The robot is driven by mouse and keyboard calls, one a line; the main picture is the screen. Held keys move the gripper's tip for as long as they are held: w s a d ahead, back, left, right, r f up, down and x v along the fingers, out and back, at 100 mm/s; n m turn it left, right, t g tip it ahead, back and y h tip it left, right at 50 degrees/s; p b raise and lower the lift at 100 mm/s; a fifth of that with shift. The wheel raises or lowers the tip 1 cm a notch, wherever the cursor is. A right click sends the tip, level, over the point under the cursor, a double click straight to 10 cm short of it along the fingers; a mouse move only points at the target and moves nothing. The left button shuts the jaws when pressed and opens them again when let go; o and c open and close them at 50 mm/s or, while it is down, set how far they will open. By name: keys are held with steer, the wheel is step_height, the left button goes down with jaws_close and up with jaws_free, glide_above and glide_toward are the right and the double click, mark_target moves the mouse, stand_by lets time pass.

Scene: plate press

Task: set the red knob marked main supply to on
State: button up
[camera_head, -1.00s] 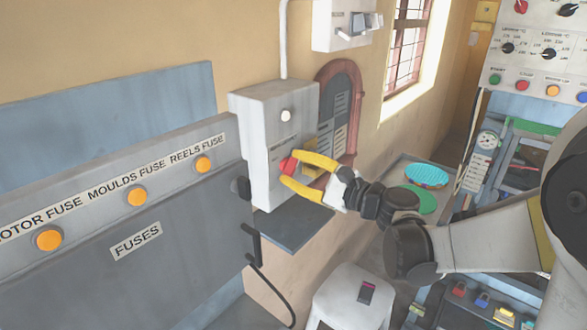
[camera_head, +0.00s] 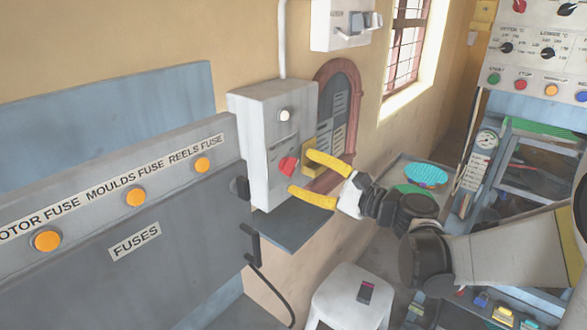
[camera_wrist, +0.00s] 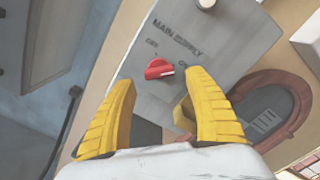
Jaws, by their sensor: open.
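The red knob (camera_head: 288,166) sits on the front of a grey wall box (camera_head: 258,140), under a white round lamp or button (camera_head: 284,115). In the wrist view the red knob (camera_wrist: 159,69) lies below the words MAIN SUPPLY, with two small labels near it that I cannot read surely. A white mark on the knob points to the right in that view. My gripper (camera_head: 300,173) has yellow fingers, open and empty, just to the right of the knob. The fingertips are apart from the knob and lie on either side of it in the wrist view.
A yellow block (camera_head: 309,160) is on the box beside the knob, partly behind the upper finger. A shelf (camera_head: 290,235) juts out below. The fuse panel (camera_head: 120,225) is at left, and a white stool (camera_head: 350,300) stands below.

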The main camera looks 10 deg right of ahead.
steer(key=v, duration=0.8)
steer(key=shift+s, duration=0.15)
steer(key=s+a+f+n+g+h+b, duration=0.1)
steer(key=s+a+f+n+g+h, duration=0.25)
steer(key=f, duration=0.25)
steer(key=s+d+f+n+g+h+b, duration=0.1)
steer(key=s+d+f+n+h, duration=0.2)
steer(key=s+n, duration=0.3)
steer(key=s+d+f+n+g+h+b, duration=0.1)
steer(key=s+d+f+n+h+b, duration=0.1)
steer(key=s+f+n+h, duration=0.3)
steer(key=s+d+f+n, duration=0.1)
steer(key=s+n, duration=0.1)
steer(key=n, duration=0.1)
steer(key=shift+s+d+h, duration=0.25)
steer(key=shift+d+h, duration=0.05)
steer(key=shift+h, duration=0.05)
